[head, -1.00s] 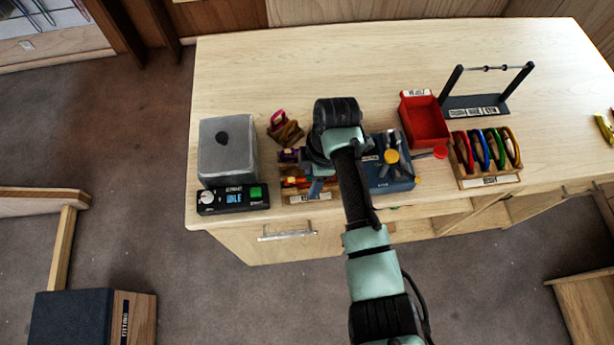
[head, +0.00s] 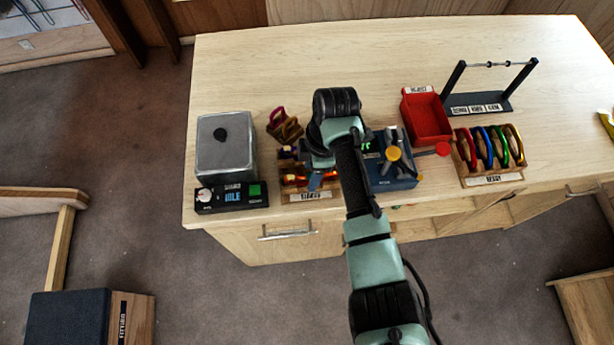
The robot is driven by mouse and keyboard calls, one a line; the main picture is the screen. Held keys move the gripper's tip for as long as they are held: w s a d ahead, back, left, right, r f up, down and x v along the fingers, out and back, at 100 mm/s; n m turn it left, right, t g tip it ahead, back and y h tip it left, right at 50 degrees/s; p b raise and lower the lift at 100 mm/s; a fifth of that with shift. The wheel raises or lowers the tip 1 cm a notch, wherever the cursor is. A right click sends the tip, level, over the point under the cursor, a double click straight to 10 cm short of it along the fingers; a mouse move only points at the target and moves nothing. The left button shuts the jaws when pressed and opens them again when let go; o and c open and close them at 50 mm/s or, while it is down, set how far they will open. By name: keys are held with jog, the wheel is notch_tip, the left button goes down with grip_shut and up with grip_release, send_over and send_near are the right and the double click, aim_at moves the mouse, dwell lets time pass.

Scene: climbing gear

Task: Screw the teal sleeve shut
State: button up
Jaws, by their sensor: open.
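My gripper (head: 316,178) is over the front wooden rack (head: 310,196), pointing down, largely hidden behind my own wrist and forearm. The rack holds several coloured carabiners, with orange, red and purple parts showing beside the gripper. A teal sleeve cannot be picked out; the wrist covers part of the rack. I cannot see whether the fingers touch any carabiner. A second small wooden holder (head: 285,127) with magenta and golden carabiners stands just behind, to the left.
A grey box (head: 227,150) and a control unit reading IDLE (head: 232,197) stand left. A blue fixture (head: 393,180) with a yellow knob is close on the right. Beyond are a red bin (head: 426,118), a rack of coloured carabiners (head: 490,178) and a bar stand (head: 480,103). The table's back is clear.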

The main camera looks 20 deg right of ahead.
notch_tip(320, 180, down, 2)
jog(key=shift+f+b, duration=0.1)
jog(key=shift+b, duration=0.45)
jog(key=shift+s+a+p, duration=0.15)
jog(key=shift+s+p, duration=0.55)
jog(key=shift+p, duration=0.2)
jog(key=shift+r, duration=0.25)
jog(key=shift+r+p, duration=1.3)
jog(key=shift+f, duration=0.1)
jog(key=shift+w+b, duration=0.5)
jog(key=shift+b, duration=0.05)
jog(key=shift+w, duration=0.25)
